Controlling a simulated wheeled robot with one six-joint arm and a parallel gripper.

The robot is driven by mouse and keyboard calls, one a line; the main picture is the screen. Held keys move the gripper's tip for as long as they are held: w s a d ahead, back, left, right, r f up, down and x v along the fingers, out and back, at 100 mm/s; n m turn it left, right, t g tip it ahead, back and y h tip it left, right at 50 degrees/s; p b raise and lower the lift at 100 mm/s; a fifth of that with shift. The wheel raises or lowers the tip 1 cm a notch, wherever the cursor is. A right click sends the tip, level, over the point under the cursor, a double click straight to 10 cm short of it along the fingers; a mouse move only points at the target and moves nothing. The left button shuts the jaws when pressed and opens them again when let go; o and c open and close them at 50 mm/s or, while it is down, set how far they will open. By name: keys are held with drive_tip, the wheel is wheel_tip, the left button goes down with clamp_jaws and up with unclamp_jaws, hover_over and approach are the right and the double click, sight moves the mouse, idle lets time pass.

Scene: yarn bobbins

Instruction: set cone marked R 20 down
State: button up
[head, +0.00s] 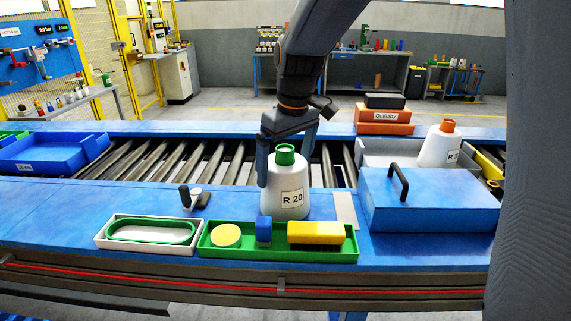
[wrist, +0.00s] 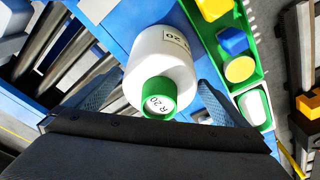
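The cone marked R 20 (head: 287,198) is a white yarn cone with a green top, upright at the front of the blue bench, beside the rollers. It also shows in the wrist view (wrist: 163,65), with R 20 on its green cap and on its side label. My gripper (head: 290,165) comes down from above, with one finger on each side of the cone. In the wrist view my gripper (wrist: 155,95) has its fingers spread, with a visible gap at the right finger. Whether the cone's base touches the bench is hard to tell.
A green tray (head: 205,252) with yellow and blue pieces lies in front of the cone. A white tray (head: 103,242) is left of it. A blue lidded box (head: 430,205) stands close on the right. A second cone (head: 436,150) with an orange top stands behind it.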

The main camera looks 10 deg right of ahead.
drive_tip(key=shift+r, duration=0.55)
drive_tip(key=r+b, duration=0.1)
drive_tip(key=r, duration=0.2)
drive_tip(key=s+r, duration=0.1)
drive_tip(key=r, duration=0.3)
drive_tip(key=d+r+b, duration=0.1)
drive_tip(key=r, duration=0.3)
drive_tip(key=shift+s+b, duration=0.2)
drive_tip(key=shift+b, duration=0.1)
drive_tip(key=shift+s, duration=0.1)
